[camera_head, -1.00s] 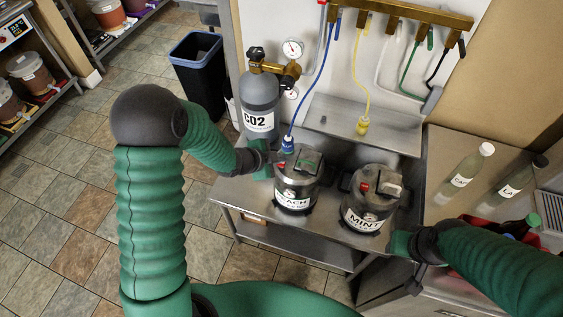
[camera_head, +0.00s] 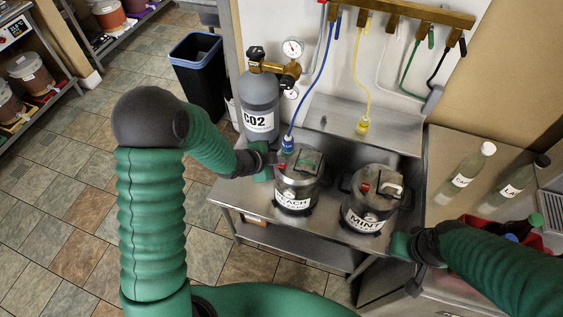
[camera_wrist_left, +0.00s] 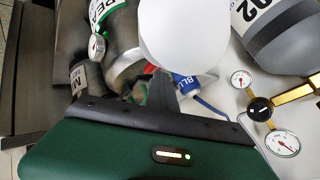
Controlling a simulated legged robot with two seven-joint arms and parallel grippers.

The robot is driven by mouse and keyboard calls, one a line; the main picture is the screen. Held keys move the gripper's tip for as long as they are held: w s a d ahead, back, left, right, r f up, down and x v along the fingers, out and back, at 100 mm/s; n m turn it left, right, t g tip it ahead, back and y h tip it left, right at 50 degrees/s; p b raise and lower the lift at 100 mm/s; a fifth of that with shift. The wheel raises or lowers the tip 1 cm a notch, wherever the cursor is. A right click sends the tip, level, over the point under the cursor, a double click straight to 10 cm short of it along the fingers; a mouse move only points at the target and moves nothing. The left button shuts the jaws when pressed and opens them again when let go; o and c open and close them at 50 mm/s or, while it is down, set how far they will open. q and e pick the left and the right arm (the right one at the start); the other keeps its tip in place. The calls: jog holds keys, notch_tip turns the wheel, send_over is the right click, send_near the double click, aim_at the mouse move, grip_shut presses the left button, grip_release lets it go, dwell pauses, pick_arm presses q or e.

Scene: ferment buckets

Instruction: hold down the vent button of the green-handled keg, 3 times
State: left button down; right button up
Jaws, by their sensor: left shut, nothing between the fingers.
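The keg whose label reads partly "EACH" (camera_head: 294,191) stands on the steel counter, with a green handle (camera_head: 309,164) on its lid. It also shows upside down in the left wrist view (camera_wrist_left: 118,48). A small red part (camera_head: 281,166) shows at the lid's left edge. My left gripper (camera_head: 278,161) is shut and empty at that edge; its fingers also show in the left wrist view (camera_wrist_left: 162,88). I cannot tell whether they touch the red part. My right gripper (camera_head: 398,245) is low beside the MINT keg; its jaws are unclear.
The MINT keg (camera_head: 366,213) with a red button and pale handle stands to the right. A blue connector (camera_head: 287,146) on a hose is just behind my left gripper. A CO2 tank (camera_head: 260,100) with gauges stands behind. Bottles (camera_head: 467,172) stand on the right counter.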

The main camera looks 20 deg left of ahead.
pick_arm(q)
jog(key=shift+r+p, duration=0.95)
notch_tip(320, 180, up, 5)
jog(key=p, duration=0.4)
jog(key=shift+p, duration=0.3)
dwell(1.9)
